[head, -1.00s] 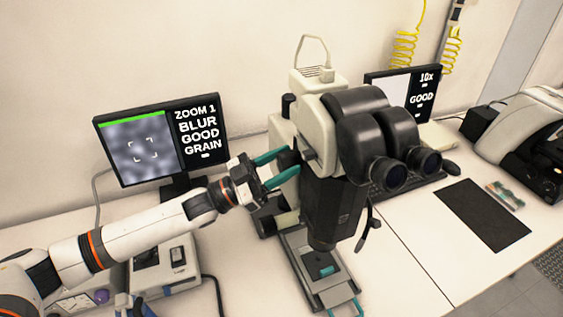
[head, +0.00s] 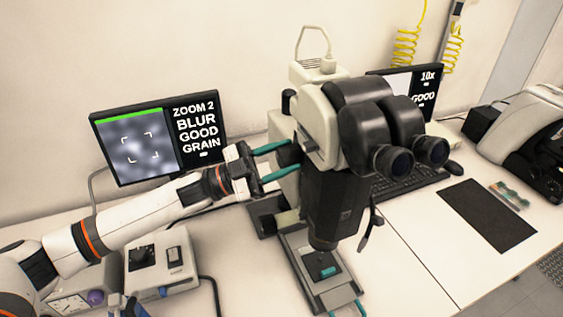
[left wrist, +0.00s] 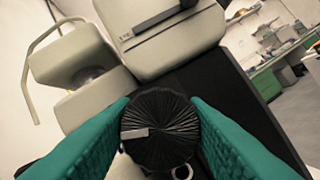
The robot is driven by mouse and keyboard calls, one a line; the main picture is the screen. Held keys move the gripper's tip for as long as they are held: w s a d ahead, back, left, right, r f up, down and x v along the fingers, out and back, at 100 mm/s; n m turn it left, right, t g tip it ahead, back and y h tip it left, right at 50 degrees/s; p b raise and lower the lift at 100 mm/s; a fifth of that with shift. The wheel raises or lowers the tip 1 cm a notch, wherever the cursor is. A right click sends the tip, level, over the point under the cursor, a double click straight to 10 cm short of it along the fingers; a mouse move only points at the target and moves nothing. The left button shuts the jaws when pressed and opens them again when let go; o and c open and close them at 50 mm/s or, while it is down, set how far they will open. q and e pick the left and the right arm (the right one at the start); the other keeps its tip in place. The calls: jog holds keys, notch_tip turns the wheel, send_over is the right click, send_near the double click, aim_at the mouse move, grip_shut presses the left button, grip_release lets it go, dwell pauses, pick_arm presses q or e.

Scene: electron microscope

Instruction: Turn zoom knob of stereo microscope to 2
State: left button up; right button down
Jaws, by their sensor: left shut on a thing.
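The stereo microscope (head: 318,112) stands in the middle of the head view, with a pale body and black eyepieces. Its round black ribbed knob (left wrist: 160,128) sits between the two teal fingers in the left wrist view, with a pale mark on its face. In the head view the knob (head: 289,153) shows at the microscope's left side. My left gripper (head: 278,161) is shut on this knob, with a finger on either side. The left monitor (head: 137,143) reads ZOOM 2, BLUR, GOOD, GRAIN.
A second monitor (head: 425,85) reading 10x and GOOD stands behind the microscope, partly hidden. A white control box (head: 160,262) sits below my left arm. A dark mat (head: 487,215) lies at the right. A slide stage (head: 318,268) lies under the objective.

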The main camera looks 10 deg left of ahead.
pick_arm(q)
jog(key=shift+m+g, duration=0.4)
jog(key=shift+m, duration=0.5)
jog(key=o, duration=1)
jog(key=shift+c, duration=0.2)
jog(key=shift+s+a+f+b, duration=0.1)
jog(key=shift+a+f+b, duration=0.15)
jog(key=shift+a+b, duration=0.2)
jog(key=b+v, duration=0.3)
jog(key=v, duration=0.8)
jog(key=shift+r, duration=0.15)
